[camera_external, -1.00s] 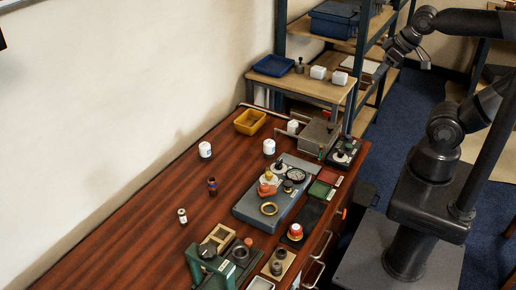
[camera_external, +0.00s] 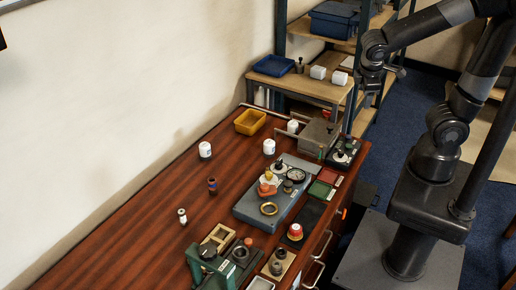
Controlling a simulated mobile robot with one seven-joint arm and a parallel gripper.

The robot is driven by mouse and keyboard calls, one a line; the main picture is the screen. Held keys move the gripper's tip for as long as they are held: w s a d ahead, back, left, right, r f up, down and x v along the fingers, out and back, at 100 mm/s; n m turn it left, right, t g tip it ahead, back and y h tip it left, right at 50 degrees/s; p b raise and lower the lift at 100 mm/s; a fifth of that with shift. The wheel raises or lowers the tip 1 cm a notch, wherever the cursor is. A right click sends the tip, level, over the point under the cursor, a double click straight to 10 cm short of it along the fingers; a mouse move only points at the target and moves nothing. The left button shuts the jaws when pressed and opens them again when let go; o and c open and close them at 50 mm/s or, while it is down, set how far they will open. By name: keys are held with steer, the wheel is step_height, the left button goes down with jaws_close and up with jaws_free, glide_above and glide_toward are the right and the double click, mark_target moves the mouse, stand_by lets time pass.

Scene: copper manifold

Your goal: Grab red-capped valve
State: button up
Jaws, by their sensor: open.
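A small red-topped part (camera_external: 295,231), which looks like the red-capped valve, stands on a dark mat (camera_external: 312,215) near the right edge of the wooden bench. A copper-orange fitting (camera_external: 267,186) sits on a grey fixture plate (camera_external: 248,207) just behind and left of it. My gripper (camera_external: 366,92) is open and hangs in the air in front of the shelf, well above and behind the red-topped part. Nothing shows between its fingers, though they are small and dark here.
A green press (camera_external: 207,262) stands at the near end of the bench (camera_external: 150,215). A grey box (camera_external: 320,136), a yellow bin (camera_external: 250,121) and several white jars stand farther back. A shelf with a blue tray (camera_external: 273,65) rises behind. The bench's left part is mostly clear.

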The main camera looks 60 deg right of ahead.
steer(key=w+a+f+n+t+h, duration=0.2)
steer(key=w+a+f+n+h, duration=0.2)
steer(key=a+f+n+h, duration=0.3)
steer(key=n+t+y, duration=1.4)
steer(key=n+y, duration=0.1)
steer(key=n, duration=1)
glide_toward(295, 224)
steer(key=x, duration=1)
steer(key=shift+a, duration=0.1)
steer(key=c, duration=1.1)
